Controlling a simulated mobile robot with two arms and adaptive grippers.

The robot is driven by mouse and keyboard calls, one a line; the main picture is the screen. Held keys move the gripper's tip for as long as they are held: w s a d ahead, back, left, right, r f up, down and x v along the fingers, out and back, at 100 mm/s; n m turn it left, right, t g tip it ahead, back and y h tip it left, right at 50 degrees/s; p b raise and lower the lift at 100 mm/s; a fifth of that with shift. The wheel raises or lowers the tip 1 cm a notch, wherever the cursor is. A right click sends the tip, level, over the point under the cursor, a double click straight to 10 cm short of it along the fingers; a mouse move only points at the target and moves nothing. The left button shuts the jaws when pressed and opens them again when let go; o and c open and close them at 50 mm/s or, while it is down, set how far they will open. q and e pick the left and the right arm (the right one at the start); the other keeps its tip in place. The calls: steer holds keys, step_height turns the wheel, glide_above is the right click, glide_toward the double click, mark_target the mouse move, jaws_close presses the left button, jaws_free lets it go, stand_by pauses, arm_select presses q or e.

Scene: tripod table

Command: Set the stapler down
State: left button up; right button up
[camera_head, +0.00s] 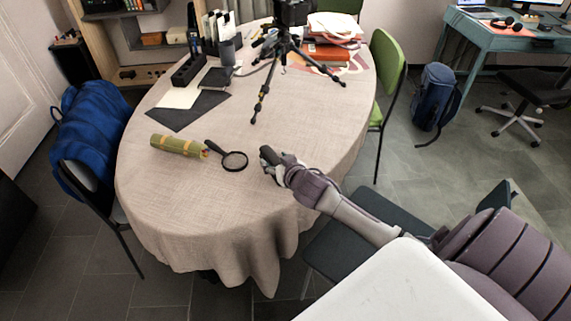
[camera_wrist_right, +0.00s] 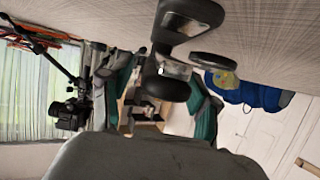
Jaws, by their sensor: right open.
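The dark stapler (camera_head: 267,154) is at the right part of the cloth-covered table (camera_head: 200,215), at the tip of my right gripper (camera_head: 277,164). In the right wrist view, which looks upside down, the stapler (camera_wrist_right: 188,18) is close to the tabletop (camera_wrist_right: 270,25) and reaches between the fingers of my right gripper (camera_wrist_right: 160,95). The fingers are spread apart. I cannot tell whether one still touches the stapler. My left gripper is not in view.
A magnifying glass (camera_head: 234,160) lies just left of the stapler, with a green roll (camera_head: 178,146) beyond it. A black tripod (camera_head: 283,45) stands behind. The table's front is clear. A green chair (camera_head: 388,70) stands right of the table.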

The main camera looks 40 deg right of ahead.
steer(key=v, duration=1)
steer(key=shift+a+f, duration=0.1)
